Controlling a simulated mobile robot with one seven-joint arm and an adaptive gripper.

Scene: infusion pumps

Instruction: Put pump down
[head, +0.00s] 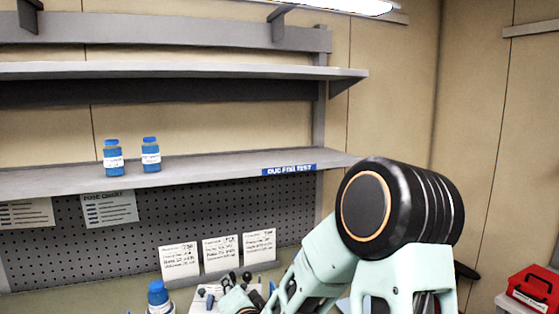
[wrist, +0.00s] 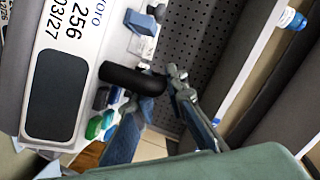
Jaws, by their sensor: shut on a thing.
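The pump (wrist: 90,65) fills the left of the wrist view, tilted in the picture. It is a pale case with a dark screen, a large label reading 256 and 03/27, green and blue buttons along one side, and a black handle-like part (wrist: 133,79). My gripper (wrist: 158,88) is shut on the pump at or near this black part; the exact contact is partly hidden. In the head view my arm hides most of the lower middle, and I cannot make out the pump clearly there.
A grey shelf (head: 215,174) carries a blue label (head: 289,170) reading DUE FOR TEST. Two blue bottles (head: 132,157) stand on its left part; its right part is clear. Cards (head: 220,255) stand below against pegboard. Another blue bottle (head: 158,295) is at bottom, and a red box (head: 532,287) at right.

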